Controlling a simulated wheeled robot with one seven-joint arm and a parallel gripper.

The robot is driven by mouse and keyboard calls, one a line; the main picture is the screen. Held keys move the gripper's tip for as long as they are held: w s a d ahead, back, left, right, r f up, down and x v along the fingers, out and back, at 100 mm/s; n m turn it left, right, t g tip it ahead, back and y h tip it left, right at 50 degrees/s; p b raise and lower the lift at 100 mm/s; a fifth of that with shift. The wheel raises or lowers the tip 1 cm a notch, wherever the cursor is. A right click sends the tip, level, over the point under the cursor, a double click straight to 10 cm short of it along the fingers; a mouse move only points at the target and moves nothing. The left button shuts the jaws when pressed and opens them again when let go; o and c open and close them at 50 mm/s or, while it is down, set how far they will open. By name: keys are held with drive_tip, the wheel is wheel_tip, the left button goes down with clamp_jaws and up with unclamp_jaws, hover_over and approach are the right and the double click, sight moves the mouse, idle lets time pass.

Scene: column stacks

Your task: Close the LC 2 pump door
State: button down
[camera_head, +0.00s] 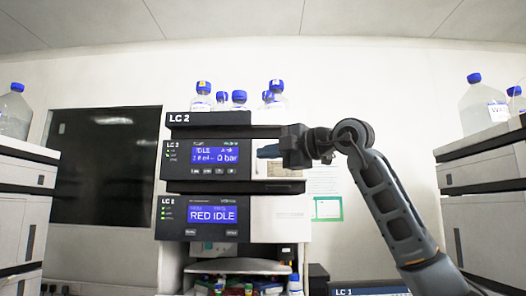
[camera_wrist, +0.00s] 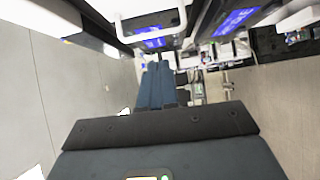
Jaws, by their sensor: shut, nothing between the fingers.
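The LC 2 stack stands in the middle of the head view. Its pump module (camera_head: 210,158) has a lit display reading IDLE and 0 bar. My gripper (camera_head: 270,151) is in front of the right part of this module, fingers pointing left and away. In the wrist view my gripper (camera_wrist: 160,68) shows its two blue-grey fingers together with nothing between them. The wrist hides part of the module's right side, so I cannot tell how far the pump door is open or whether I touch it. A white frame-like edge (camera_wrist: 122,27) is near the fingertips in the wrist view.
Below is a module (camera_head: 212,216) reading RED IDLE. Several blue-capped bottles (camera_head: 239,98) stand on top of the stack. Other stacks flank it at left (camera_head: 22,200) and right (camera_head: 487,215). A dark panel (camera_head: 103,165) is on the back wall.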

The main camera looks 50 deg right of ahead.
drive_tip(key=s+b, duration=0.3)
drive_tip(key=s, duration=0.7)
drive_tip(key=shift+d, duration=0.45)
drive_tip(key=shift+s, duration=0.1)
